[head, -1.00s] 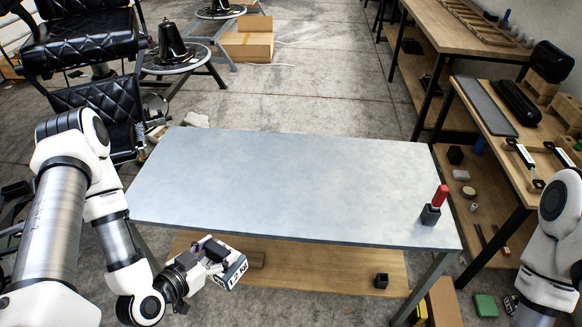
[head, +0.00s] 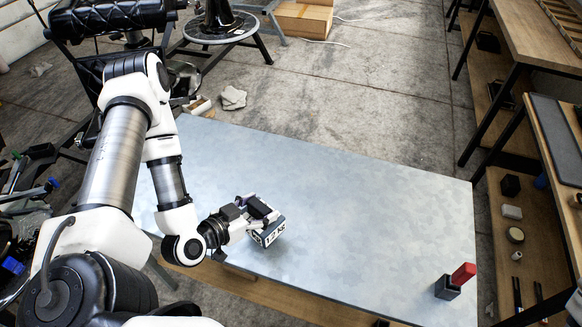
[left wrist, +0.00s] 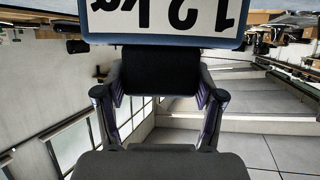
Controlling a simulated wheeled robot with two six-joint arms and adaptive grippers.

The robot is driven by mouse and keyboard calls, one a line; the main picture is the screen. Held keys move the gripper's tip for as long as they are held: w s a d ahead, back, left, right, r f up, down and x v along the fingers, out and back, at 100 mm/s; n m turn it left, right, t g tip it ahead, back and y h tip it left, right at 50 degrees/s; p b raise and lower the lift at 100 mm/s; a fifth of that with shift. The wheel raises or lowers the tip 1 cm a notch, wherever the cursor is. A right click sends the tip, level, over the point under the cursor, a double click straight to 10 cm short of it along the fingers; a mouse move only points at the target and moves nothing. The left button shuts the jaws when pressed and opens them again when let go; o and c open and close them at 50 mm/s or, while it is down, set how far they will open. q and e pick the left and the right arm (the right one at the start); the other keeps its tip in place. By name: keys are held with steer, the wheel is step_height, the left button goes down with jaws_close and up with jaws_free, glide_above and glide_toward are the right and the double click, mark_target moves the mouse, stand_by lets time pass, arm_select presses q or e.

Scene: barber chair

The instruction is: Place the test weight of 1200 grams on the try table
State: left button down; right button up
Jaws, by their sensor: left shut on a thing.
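The test weight (head: 271,235) is a dark block with a white label reading 1.2 KG. My left gripper (head: 263,212) is shut on it and holds it over the front left part of the grey try table (head: 350,215). I cannot tell whether its underside touches the tabletop. In the left wrist view the weight (left wrist: 165,18) fills the top edge, its label upside down, beyond the fingers of the left gripper (left wrist: 160,72). My right gripper is out of view.
The middle of the tabletop is clear. A wooden bench with shelves (head: 545,175) stands to the right. A black stool-like stand (head: 220,28) is behind the table.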

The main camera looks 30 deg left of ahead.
arm_select(q)
steer(key=shift+w+a+r+b+x, duration=0.25)
steer(key=shift+a+b+x, duration=0.55)
steer(key=shift+x, duration=1.8)
steer(key=shift+w+a+r+b+x, duration=0.1)
steer(key=shift+a+r+b+x, duration=0.15)
steer(key=shift+b+x, duration=1.7)
steer(key=shift+w+a+r+b+x, duration=0.25)
steer(key=shift+a+x, duration=0.3)
steer(key=shift+x, duration=2.75)
steer(key=shift+c, duration=0.7)
jaws_free()
steer(key=shift+s+f, duration=0.1)
steer(key=shift+s, duration=0.1)
steer(key=shift+s, duration=0.1)
steer(key=p+v, duration=0.2)
steer(key=v, duration=1)
